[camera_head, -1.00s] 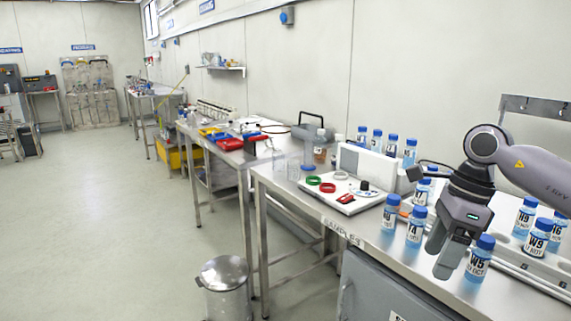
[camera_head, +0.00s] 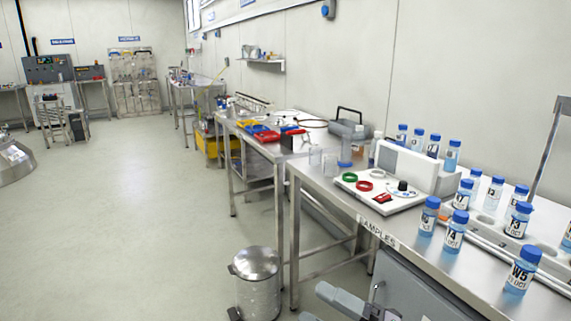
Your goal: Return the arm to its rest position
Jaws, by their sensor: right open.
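My right gripper (camera_head: 313,302) shows at the bottom edge of the head view, low in front of the samples table (camera_head: 335,203). Its two grey fingers are apart with nothing between them, and they point left. Most of the right arm is cut off by the lower edge. The gripper is below the table top, clear of the bottles. The blue-capped bottle W5 (camera_head: 521,264) stands upright near the table's front edge, with bottle Y4 (camera_head: 455,231) behind it to the left. My left gripper is not in view.
A metal pedal bin (camera_head: 258,284) stands on the floor left of the gripper. A grey cabinet (camera_head: 415,290) is under the table, close to the gripper. A white device (camera_head: 385,190) and several bottles are on the table. The floor at left is open.

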